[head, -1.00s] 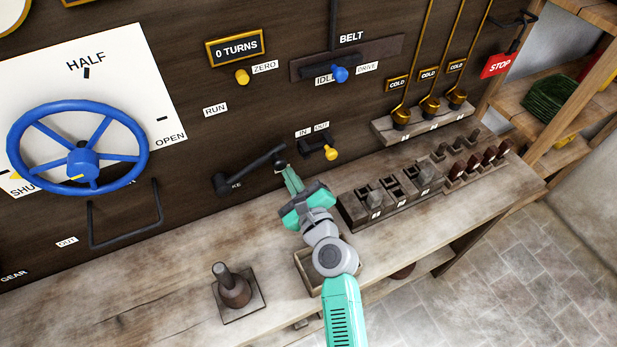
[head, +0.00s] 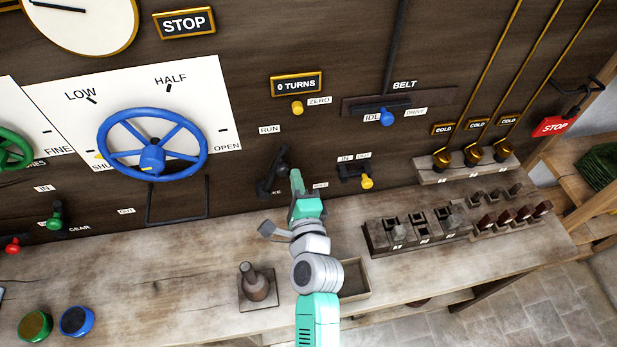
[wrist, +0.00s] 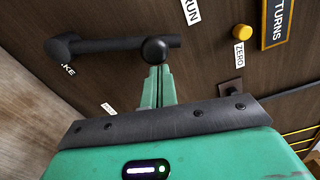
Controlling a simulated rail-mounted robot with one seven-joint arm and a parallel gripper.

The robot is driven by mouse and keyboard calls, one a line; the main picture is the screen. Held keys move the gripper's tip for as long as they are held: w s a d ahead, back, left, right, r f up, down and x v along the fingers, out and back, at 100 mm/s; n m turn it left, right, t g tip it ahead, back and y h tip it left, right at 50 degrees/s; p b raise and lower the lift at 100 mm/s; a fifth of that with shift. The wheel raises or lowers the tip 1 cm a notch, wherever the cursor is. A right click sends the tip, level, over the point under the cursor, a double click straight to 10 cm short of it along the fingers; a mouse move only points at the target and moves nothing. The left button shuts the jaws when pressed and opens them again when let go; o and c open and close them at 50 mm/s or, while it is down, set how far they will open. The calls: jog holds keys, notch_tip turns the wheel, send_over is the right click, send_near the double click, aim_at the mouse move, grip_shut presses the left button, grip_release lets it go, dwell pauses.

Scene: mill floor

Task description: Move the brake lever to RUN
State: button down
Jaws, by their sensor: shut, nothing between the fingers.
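The black brake lever (head: 276,170) is on the dark wall panel, its pivot low and its arm angled up and slightly right. Its round knob is below the white RUN label (head: 269,129), with a gap between them. My gripper (head: 297,178) is shut and empty, its fingertips just right of the lever arm. In the wrist view the lever arm (wrist: 115,44) runs from its pivot at left to the knob (wrist: 157,50), and my closed fingertips (wrist: 158,75) are right against or just under the knob. I cannot tell whether they touch. The brake label is partly hidden.
A black lever with a yellow knob (head: 367,182) stands close on the right, by the IN and OUT labels. The blue handwheel (head: 152,146) and a black bar handle (head: 178,218) are left. Below are the wooden bench (head: 180,270), a bottle-shaped post (head: 255,284) and an open tray (head: 355,280).

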jog(key=shift+a+r+n, duration=0.25)
jog(key=shift+a+n, duration=0.05)
jog(key=shift+a, duration=0.1)
dwell(0.3)
jog(key=shift+s+p, duration=0.15)
jog(key=shift+p, duration=0.15)
